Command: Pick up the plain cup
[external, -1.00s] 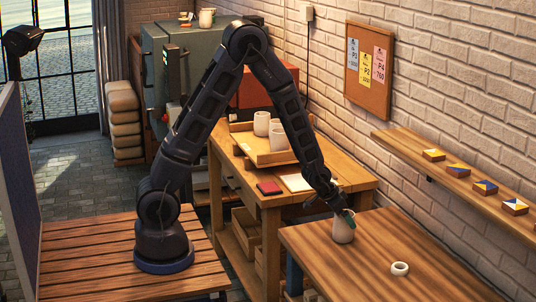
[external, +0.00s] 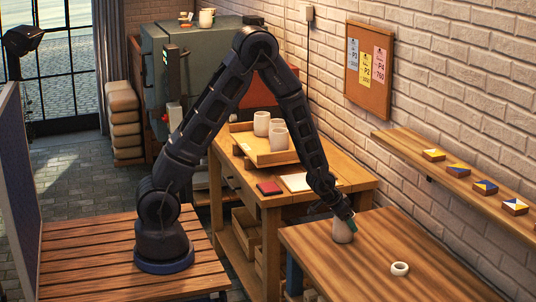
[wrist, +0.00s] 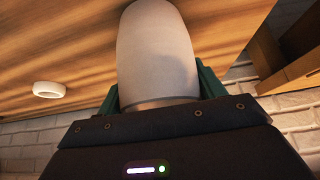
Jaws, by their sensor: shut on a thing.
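The plain cup (external: 342,232) is pale and has no marking that I can see. It stands at the left part of the near wooden table (external: 400,240) in the external view. In the wrist view the cup (wrist: 157,50) fills the middle, between the green fingers. My gripper (external: 346,218) is at the cup's upper part and is shut on it. The fingers also show at both sides of the cup in the wrist view (wrist: 158,92). I cannot tell whether the cup's base touches the table.
A small white ring (external: 400,269) lies to the right on the same table. A wooden tray (external: 270,155) with several pale cups stands on the bench behind. A shelf (external: 450,175) with painted tiles runs along the brick wall. The table's middle is clear.

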